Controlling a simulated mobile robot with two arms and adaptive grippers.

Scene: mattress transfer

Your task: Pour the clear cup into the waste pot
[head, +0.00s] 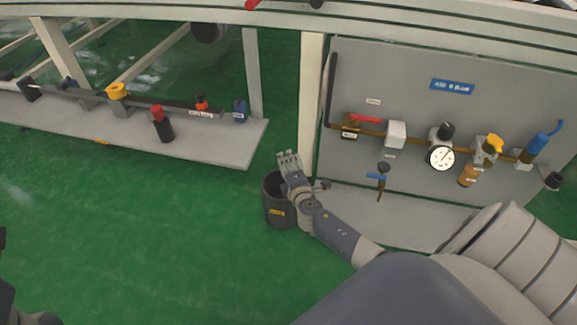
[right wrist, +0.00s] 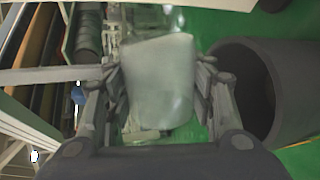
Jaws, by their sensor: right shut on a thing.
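My right gripper (head: 290,163) is over the rim of the dark waste pot (head: 279,217), which stands on the green floor beside a white post. In the right wrist view, the right gripper (right wrist: 160,85) is shut on the clear cup (right wrist: 158,78), a whitish see-through cup between its two fingers. The pot (right wrist: 290,110) shows to the right of the cup there, with its round opening facing the camera. In the head view the cup is too small and blurred to make out. I cannot tell what is in the cup.
A grey panel (head: 400,70) with a gauge (head: 441,158), valves and pipes stands to the right of the pot. A grey shelf (head: 200,145) with bottles and fittings lies to the left. Open green floor (head: 120,240) spreads at the front left.

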